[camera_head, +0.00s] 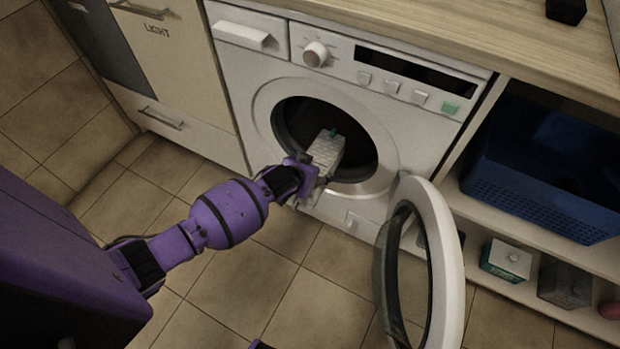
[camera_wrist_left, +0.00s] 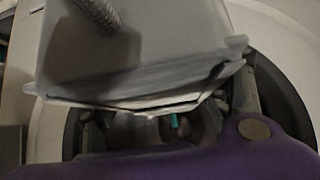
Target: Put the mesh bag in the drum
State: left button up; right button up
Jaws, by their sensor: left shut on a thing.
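The washing machine's drum (camera_head: 354,127) is a dark round opening in the white front. My left gripper (camera_head: 312,178) is at the lower left of this opening, shut on the pale grey mesh bag (camera_head: 327,150). The bag's far end, with a small teal bit, reaches into the opening. In the left wrist view the bag (camera_wrist_left: 140,45) fills the upper middle and hides much of the drum. The fingers show only partly beneath it. My right gripper is not in view.
The round door (camera_head: 446,262) hangs open at the right of the opening. A blue basket (camera_head: 538,190) sits on a shelf at the right, with small boxes (camera_head: 506,260) below. The tiled floor in front is clear.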

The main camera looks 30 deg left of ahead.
aim_at(330, 145)
pick_arm(q)
jog(key=shift+w+f, duration=0.15)
jog(key=shift+w, duration=0.4)
jog(key=shift+w+b, duration=0.85)
jog(key=shift+w+d+b, duration=0.1)
jog(key=shift+w+b, duration=0.75)
jog(key=shift+w, duration=0.4)
jog(key=shift+w+b, duration=0.95)
jog(key=shift+w, duration=0.3)
jog(key=w+b, duration=0.2)
jog(key=w, duration=0.1)
jog(key=shift+w+d, duration=0.1)
jog(key=shift+w, duration=0.05)
jog(key=w+b, duration=0.8)
jog(key=w, duration=0.7)
jog(key=shift+d+r, duration=0.3)
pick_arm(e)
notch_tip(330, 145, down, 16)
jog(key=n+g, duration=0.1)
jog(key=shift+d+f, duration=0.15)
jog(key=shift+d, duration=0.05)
